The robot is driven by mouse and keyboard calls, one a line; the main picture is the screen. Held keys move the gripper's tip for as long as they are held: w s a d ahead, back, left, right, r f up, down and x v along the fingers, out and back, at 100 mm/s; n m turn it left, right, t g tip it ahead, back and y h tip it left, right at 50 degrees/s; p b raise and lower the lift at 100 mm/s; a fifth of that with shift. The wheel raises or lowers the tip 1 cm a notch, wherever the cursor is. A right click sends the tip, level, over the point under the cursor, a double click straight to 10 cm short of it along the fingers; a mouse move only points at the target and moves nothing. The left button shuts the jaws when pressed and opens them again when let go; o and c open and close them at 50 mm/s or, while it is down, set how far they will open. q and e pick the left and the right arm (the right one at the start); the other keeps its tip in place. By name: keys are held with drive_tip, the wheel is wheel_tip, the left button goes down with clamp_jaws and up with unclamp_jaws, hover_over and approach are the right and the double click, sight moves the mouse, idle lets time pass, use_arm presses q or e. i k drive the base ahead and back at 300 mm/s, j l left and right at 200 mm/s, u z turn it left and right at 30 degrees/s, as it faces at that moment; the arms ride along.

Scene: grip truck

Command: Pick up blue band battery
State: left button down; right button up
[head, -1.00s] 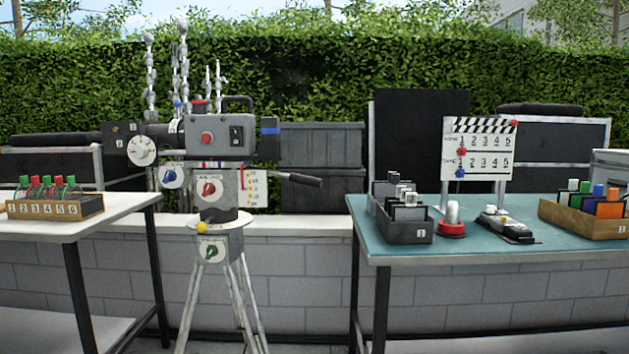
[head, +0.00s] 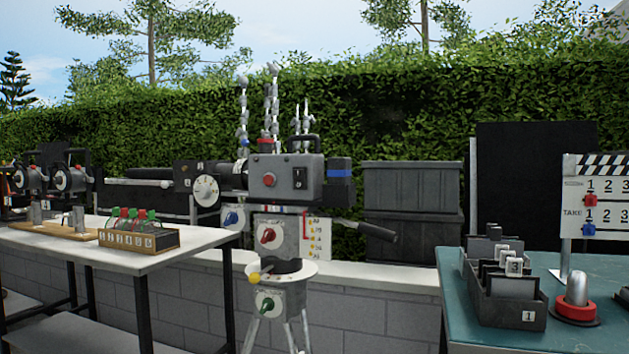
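The battery with the blue band (head: 340,172) sits at the rear right end of the grey film camera (head: 286,178). The camera stands on a tripod head with dials, in the middle of the head view. The battery is dark, with the blue band around its upper part, and appears attached to the camera body. Neither of my grippers shows in the head view.
A white table (head: 188,240) at left holds a numbered wooden box (head: 138,240) and other gear. A teal table (head: 456,311) at right holds a dark bin (head: 514,312), a red-based lamp (head: 575,312) and a slate (head: 600,208). A pan handle (head: 375,232) sticks out right of the tripod head.

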sight(339, 169)
drive_tip(key=i+j, duration=0.15)
drive_tip(key=j, duration=0.2)
drive_tip(key=i+j, duration=0.15)
drive_tip(key=j, duration=0.2)
drive_tip(key=i+j, duration=0.1)
drive_tip(key=j, duration=0.25)
drive_tip(key=i+j, duration=0.15)
drive_tip(key=j, duration=0.2)
drive_tip(key=j+u, duration=0.05)
